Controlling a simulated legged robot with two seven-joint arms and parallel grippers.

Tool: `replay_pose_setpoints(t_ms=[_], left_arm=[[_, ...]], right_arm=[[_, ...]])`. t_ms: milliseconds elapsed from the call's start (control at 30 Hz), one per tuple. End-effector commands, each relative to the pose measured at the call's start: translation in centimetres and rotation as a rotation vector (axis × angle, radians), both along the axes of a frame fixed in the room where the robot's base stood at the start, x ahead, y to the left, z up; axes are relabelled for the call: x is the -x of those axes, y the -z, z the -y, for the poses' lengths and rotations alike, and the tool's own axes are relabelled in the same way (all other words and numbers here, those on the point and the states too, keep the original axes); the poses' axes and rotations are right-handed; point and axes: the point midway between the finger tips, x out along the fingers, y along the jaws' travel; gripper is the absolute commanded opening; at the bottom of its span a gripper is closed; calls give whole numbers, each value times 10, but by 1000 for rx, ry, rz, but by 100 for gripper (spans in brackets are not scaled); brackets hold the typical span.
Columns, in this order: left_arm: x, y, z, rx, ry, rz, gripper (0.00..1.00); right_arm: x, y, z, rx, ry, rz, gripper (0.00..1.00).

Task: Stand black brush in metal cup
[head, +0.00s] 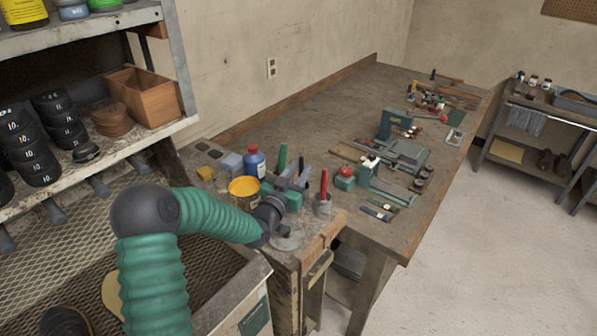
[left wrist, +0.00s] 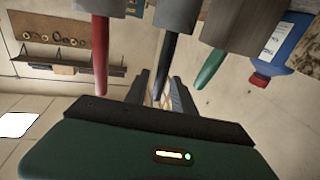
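My left gripper (head: 292,180) is over the near end of the bench, among upright handles. In the left wrist view, which looks upside down, its two dark fingers (left wrist: 159,92) stand apart on either side of the black brush handle (left wrist: 163,65). Gaps show beside the handle, and I cannot see contact. The black brush's other end meets a grey cup-like holder (left wrist: 178,14). A red handle (head: 323,184) stands in a grey metal cup (head: 323,207) right of the gripper. A green handle (head: 282,158) stands behind it. My right gripper is out of view.
A yellow tin (head: 244,190) and a blue bottle (head: 254,161) stand left of the gripper. A small red-topped green item (head: 345,178) and a green vise-like tool (head: 402,155) lie to the right. A shelf with a wooden box (head: 150,98) is at left.

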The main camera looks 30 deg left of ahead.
Motion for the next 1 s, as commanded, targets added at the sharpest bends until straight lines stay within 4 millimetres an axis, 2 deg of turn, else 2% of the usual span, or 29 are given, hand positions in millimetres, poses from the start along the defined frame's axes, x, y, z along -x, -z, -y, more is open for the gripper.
replay_pose_setpoints(t_ms=[333, 467, 567, 900, 1000], left_arm=[[0, 1, 0, 0, 0, -1, 40], [11, 1, 1, -1, 0, -1, 40], [32, 3, 4, -2, -1, -3, 40], [129, 8, 17, 0, -2, -4, 40], [149, 9, 20, 0, -2, -3, 40]], right_arm=[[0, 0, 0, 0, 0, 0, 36], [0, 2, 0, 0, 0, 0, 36], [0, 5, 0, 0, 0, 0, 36], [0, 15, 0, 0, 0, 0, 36], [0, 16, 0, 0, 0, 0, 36]])
